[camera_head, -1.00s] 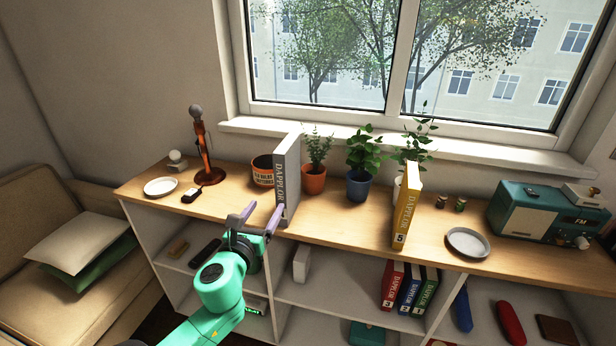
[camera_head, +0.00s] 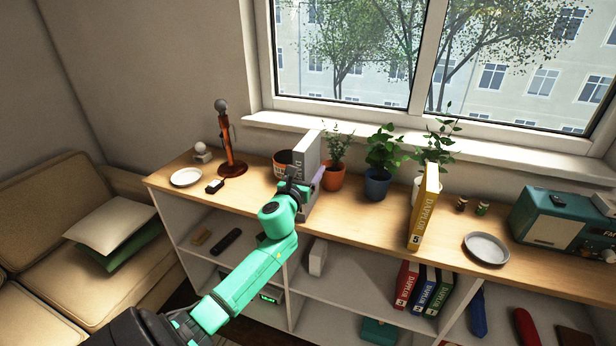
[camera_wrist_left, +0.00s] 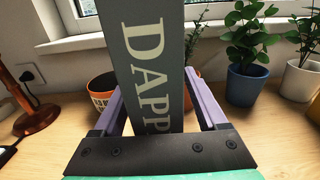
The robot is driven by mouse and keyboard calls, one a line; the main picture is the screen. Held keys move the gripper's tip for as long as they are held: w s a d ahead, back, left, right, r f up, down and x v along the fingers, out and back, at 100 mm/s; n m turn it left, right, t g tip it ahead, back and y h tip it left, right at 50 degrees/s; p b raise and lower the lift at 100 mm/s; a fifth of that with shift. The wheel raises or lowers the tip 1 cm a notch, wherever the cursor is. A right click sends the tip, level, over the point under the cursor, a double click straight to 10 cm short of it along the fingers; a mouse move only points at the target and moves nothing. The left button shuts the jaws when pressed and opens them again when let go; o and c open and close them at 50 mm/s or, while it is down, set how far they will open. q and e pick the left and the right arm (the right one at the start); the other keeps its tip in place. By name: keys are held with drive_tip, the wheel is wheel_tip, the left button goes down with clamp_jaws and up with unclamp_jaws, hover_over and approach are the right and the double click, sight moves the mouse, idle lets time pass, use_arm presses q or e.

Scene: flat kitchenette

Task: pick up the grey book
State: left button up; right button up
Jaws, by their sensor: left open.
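The grey book (camera_head: 309,152) stands upright on the wooden shelf top, its lower part hidden behind my left gripper in the head view. In the left wrist view the book's grey spine (camera_wrist_left: 146,60) with pale letters fills the middle. My left gripper (camera_head: 306,180) is at the book; in the wrist view its two purple fingers (camera_wrist_left: 153,100) are open, one on each side of the spine. My right gripper is not in view.
An orange-banded pot (camera_head: 283,160) and a terracotta plant pot (camera_head: 333,178) stand close to the book. A blue plant pot (camera_head: 377,185) and a yellow book (camera_head: 424,208) are farther right.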

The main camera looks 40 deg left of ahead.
use_arm(q)
drive_tip(key=shift+s+r, duration=0.1)
clamp_jaws()
idle(1.2)
drive_tip(key=shift+r, duration=0.1)
